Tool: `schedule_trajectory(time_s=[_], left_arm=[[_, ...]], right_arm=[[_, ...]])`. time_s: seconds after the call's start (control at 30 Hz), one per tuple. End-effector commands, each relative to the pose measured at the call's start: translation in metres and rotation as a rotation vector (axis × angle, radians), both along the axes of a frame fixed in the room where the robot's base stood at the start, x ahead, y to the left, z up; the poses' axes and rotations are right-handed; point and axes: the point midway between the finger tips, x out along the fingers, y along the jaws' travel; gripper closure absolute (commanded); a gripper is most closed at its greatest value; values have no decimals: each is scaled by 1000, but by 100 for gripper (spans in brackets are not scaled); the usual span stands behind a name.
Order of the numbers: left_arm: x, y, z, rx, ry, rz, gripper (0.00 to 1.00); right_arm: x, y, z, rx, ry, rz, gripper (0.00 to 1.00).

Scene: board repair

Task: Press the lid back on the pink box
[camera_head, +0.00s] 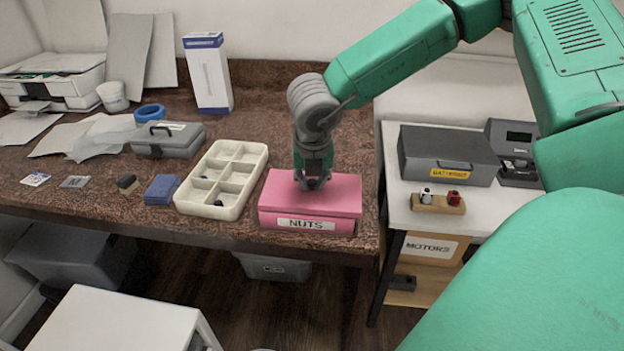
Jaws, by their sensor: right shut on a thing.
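The pink box (307,224) stands near the front edge of the brown speckled counter, with a "NUTS" label on its front. Its pink lid (338,192) lies on top and looks level; whether it is fully seated I cannot tell. My right gripper (313,185) points straight down at the middle of the lid, its fingers close together at the lid's top. What it grips is hidden behind the fingers. My left gripper is not in view.
A cream divided tray (260,165) stands just left of the box, with a blue block (161,189) beyond it. To the right, a white table (395,185) holds a dark grey case (447,154) and a small wooden holder (438,205).

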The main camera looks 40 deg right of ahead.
Motion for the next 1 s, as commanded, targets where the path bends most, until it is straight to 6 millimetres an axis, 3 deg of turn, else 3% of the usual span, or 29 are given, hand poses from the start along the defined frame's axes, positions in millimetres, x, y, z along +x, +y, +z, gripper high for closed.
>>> schedule_trajectory(time_s=[0.7,0.73,0.8,1.0], left_arm=[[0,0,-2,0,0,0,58],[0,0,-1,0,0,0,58],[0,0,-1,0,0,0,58],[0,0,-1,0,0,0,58]], right_arm=[[0,1,-4,1,1,0,100],[0,1,-4,0,0,0,80],[0,1,-4,0,0,0,59],[0,2,-3,0,0,0,59]])
